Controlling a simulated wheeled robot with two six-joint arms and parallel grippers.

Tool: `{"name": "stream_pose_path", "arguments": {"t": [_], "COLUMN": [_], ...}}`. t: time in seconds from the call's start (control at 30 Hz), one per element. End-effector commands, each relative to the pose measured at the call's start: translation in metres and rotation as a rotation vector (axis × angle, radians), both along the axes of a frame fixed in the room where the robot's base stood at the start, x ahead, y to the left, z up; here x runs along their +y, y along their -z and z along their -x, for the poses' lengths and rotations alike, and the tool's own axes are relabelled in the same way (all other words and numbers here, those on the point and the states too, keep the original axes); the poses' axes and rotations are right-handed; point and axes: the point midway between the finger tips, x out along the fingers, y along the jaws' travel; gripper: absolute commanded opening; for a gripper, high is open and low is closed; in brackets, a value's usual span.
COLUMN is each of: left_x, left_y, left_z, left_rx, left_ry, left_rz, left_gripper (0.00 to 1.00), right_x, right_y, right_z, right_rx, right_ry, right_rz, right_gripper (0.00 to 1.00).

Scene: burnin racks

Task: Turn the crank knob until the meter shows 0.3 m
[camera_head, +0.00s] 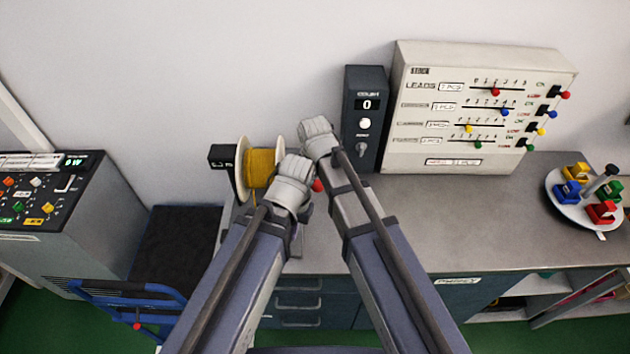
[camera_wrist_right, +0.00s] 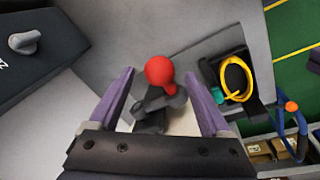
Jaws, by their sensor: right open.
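The crank's red knob (camera_head: 318,185) shows just right of my left gripper (camera_head: 296,170) in the head view. In the right wrist view the red knob (camera_wrist_right: 160,71) stands on its dark crank arm (camera_wrist_right: 168,98), between the purple fingers of my open right gripper (camera_wrist_right: 160,76). I cannot tell whether a finger touches it. In the head view my right gripper (camera_head: 317,138) is near the spool of yellow wire (camera_head: 262,166). The small dark meter (camera_head: 222,157) left of the spool has digits too small to read surely. My left gripper's fingers are hidden.
A dark counter box (camera_head: 366,105) showing 0 and a white leads panel (camera_head: 480,110) stand against the wall. A round tray (camera_head: 573,208) with coloured blocks is at the right. A control console (camera_head: 50,200) stands at the left. The bench (camera_head: 450,215) is clear in the middle.

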Motion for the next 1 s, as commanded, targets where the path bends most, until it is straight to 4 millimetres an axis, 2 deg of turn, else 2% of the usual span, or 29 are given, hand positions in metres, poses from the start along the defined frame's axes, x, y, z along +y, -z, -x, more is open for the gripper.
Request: {"name": "stream_pose_path", "arguments": {"t": [0.53, 0.7, 1.0], "left_x": [0.000, 0.000, 0.000], "left_y": [-0.068, -0.075, -0.073], "left_z": [0.000, 0.001, 0.001], "left_rx": [0.002, 0.003, 0.003], "left_ry": [0.000, 0.002, 0.002], "left_rz": [0.000, 0.000, 0.000], "left_gripper": [0.00, 0.00, 0.00], "right_x": [-0.001, -0.001, -0.002], "right_y": [-0.068, -0.075, -0.073], "right_z": [0.009, 0.011, 0.011], "right_rx": [0.000, -0.001, 0.000], "right_ry": [0.007, 0.009, 0.011], "right_rz": [-0.001, -0.001, -0.002], "right_gripper": [0.82, 0.82, 0.82]}}
